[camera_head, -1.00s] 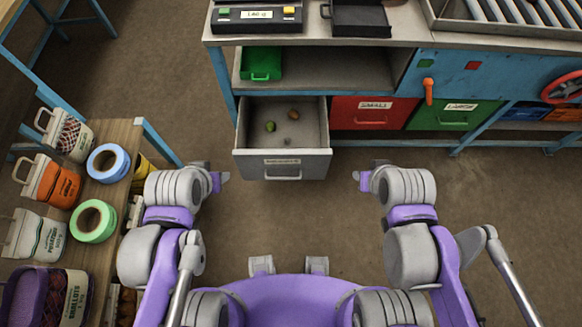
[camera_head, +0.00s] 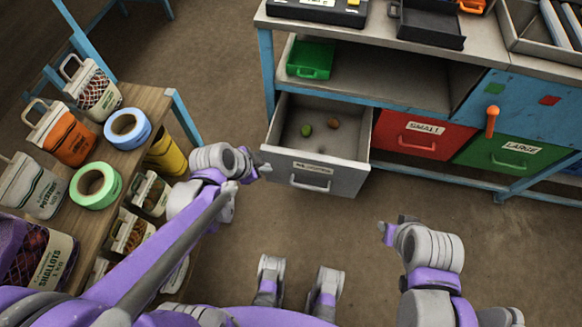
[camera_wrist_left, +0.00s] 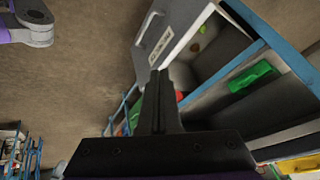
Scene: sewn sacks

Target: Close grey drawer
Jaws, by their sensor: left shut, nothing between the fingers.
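The grey drawer (camera_head: 318,145) is pulled out from the blue-framed workbench in the head view. Its front has a label and a handle (camera_head: 310,182). A green item and a brown item lie inside it. My left gripper (camera_head: 264,168) is shut and empty, at the left end of the drawer front; I cannot tell if it touches. In the left wrist view the shut fingers (camera_wrist_left: 159,75) overlap the picture of the drawer front (camera_wrist_left: 172,35). My right gripper (camera_head: 384,230) is in front of the bench, right of the drawer and apart from it; its jaws are too small to read.
A red drawer (camera_head: 420,137) labelled SMALL and a green drawer (camera_head: 510,153) labelled LARGE are closed to the right. A green bin (camera_head: 310,60) sits on the shelf above. A wooden rack (camera_head: 152,100) with bags and tape rolls stands close on the left.

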